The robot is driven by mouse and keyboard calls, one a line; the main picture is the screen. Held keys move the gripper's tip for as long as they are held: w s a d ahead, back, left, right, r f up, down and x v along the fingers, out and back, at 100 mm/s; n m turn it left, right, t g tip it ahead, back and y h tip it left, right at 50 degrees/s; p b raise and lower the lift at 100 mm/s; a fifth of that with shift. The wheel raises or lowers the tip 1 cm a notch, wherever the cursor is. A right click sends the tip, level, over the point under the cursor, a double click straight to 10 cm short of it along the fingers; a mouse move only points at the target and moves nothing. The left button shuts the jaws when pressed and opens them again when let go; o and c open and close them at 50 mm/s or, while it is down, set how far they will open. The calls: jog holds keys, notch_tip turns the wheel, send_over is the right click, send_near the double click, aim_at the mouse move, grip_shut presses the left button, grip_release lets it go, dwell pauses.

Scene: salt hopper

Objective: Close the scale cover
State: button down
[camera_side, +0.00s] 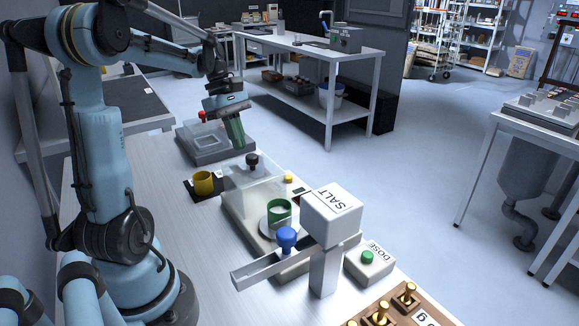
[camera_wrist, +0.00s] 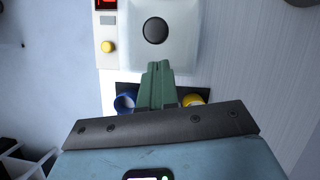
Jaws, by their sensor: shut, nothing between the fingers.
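The clear scale cover (camera_side: 245,192) with a black knob (camera_side: 252,159) sits over the far part of the scale base (camera_side: 238,222). A green cup (camera_side: 279,209) stands on the pan at the cover's near end. In the wrist view the cover (camera_wrist: 180,45) looks milky, with its knob (camera_wrist: 155,30) ahead of the fingertips. My gripper (camera_side: 238,146) is shut and empty, on the far side of the knob and apart from it in the picture. Its green fingers (camera_wrist: 158,66) point toward the knob in the wrist view; their exact height above the cover is unclear.
A yellow cup (camera_side: 203,182) and a blue cup (camera_wrist: 124,102) stand on a dark mat beside the scale. The salt hopper (camera_side: 332,215), with a blue-knobbed slide (camera_side: 286,238), stands near the pan. A tray with a red knob (camera_side: 202,116) lies behind my gripper.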

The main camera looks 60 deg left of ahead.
jog(key=shift+w+d, duration=0.15)
jog(key=shift+d, duration=0.6)
jog(key=shift+d, duration=0.4)
jog(key=d, duration=1.1)
jog(key=shift+d, duration=0.4)
